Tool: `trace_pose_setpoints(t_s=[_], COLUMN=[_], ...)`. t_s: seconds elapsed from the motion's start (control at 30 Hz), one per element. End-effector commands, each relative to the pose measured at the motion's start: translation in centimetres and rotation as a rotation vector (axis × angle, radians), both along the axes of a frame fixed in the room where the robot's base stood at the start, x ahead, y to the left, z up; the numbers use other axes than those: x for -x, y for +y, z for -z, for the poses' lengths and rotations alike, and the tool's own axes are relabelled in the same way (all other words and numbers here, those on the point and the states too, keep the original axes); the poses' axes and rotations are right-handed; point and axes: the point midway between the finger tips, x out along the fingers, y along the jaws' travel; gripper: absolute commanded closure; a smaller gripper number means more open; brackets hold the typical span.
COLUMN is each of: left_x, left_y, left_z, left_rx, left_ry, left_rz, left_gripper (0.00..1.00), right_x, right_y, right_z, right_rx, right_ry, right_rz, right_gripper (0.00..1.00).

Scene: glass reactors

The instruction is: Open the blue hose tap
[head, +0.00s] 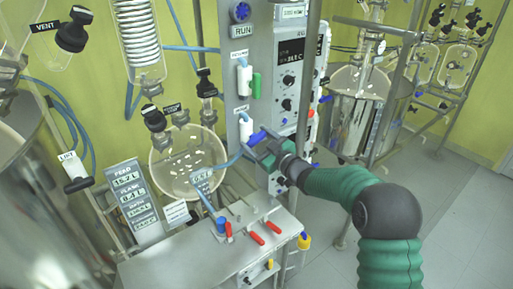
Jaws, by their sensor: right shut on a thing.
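The blue hose tap (257,137) is on the grey panel, low in the middle of the picture, beside a white cylinder fitting (245,126) with a blue hose below it. My right gripper (262,148) reaches in from the right at the end of the green arm and is shut on the blue hose tap. Its fingers cover part of the tap, so the tap's exact angle is hard to tell. My left gripper is not in view.
A green handle (256,86) sits higher on the panel. A round glass flask (188,160) hangs to the left. Red levers (256,238) stand on the bench below. Metal posts rise close to my right arm. The floor at right is clear.

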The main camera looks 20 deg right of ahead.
Motion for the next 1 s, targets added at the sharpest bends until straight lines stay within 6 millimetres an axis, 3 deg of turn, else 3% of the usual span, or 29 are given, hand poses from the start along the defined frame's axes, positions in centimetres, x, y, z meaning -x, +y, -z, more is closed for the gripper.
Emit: trace_pose_setpoints(t_s=[0.03,0.3,1.0], left_x=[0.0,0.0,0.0], left_y=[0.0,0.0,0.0], left_z=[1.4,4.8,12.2], left_rx=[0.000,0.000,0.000], left_ry=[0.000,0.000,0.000], left_rz=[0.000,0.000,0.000], left_gripper=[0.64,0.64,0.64], right_x=[0.0,0.0,0.0], right_y=[0.0,0.0,0.1], right_z=[0.7,0.6,0.6], right_rx=[0.041,0.281,0.885], right_ry=[-0.017,-0.105,-0.320], right_rz=[0.000,0.001,-0.002], right_gripper=[0.72,0.72,0.72])
